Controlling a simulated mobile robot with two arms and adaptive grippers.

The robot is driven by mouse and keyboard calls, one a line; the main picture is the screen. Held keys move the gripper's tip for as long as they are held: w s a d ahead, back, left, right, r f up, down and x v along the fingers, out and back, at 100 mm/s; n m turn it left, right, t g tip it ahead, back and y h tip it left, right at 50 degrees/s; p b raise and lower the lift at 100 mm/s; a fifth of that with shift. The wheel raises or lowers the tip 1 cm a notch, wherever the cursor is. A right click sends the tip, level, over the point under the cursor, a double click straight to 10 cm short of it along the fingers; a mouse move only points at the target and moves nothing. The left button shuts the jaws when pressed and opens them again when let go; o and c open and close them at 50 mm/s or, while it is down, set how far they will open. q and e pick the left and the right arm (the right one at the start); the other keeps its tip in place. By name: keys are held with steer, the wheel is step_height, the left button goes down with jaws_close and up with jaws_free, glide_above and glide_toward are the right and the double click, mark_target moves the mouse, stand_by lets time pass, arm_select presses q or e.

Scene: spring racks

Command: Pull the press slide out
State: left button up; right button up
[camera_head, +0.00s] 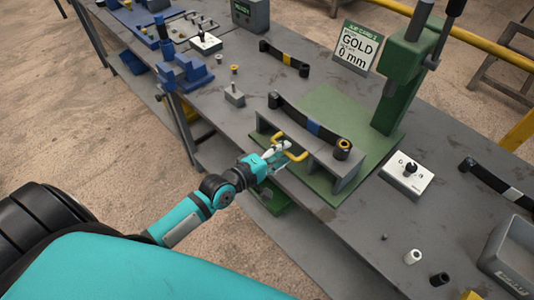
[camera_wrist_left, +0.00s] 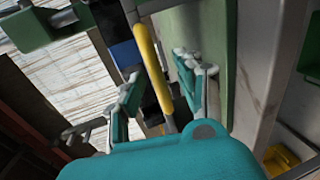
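The press slide is a grey block (camera_head: 350,169) on the green press base (camera_head: 325,108), with a yellow U-shaped handle (camera_head: 297,155) on its front. A black leaf spring (camera_head: 292,115) with a blue band lies across the slide, a brass-coloured bushing (camera_head: 343,146) at its near right end. My left gripper (camera_head: 274,153) is at the handle's left part. In the left wrist view the yellow handle (camera_wrist_left: 150,65) runs between the two separated fingers (camera_wrist_left: 160,90); the gripper looks open around it, and contact is unclear. My right gripper is out of view.
The green press column (camera_head: 395,85) stands behind the slide. Other springs and a grey bin (camera_head: 510,262) lie on the bench. The floor in front is clear.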

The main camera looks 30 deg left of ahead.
arm_select(q)
steer(key=v, duration=1.1)
steer(key=s+a+f+m+g+y+b, duration=0.1)
steer(key=s+a+f+m+g, duration=0.1)
steer(key=f, duration=0.8)
steer(key=s+a+f+m+g+y, duration=0.1)
steer(key=s+a+f+m+y, duration=0.15)
steer(key=f, duration=0.75)
steer(key=s+a+f+m+g+y+b, duration=0.1)
steer(key=s+f+g, duration=0.15)
steer(key=f, duration=0.65)
steer(key=s+d+f+m+g, duration=0.1)
steer(key=s+f+m+g, duration=0.1)
steer(key=s+f, duration=0.5)
steer(key=s+d+f+m+g+b, duration=0.1)
steer(key=s+d+f+m+g, duration=0.1)
steer(key=s+f+m, duration=0.3)
steer(key=s+d+f+m+g, duration=0.2)
steer(key=s+f+m+g, duration=0.2)
steer(key=s+f, duration=0.6)
steer(key=s+y, duration=0.1)
steer(key=s, duration=0.3)
steer(key=shift+s+f, duration=0.15)
steer(key=shift+f, duration=0.1)
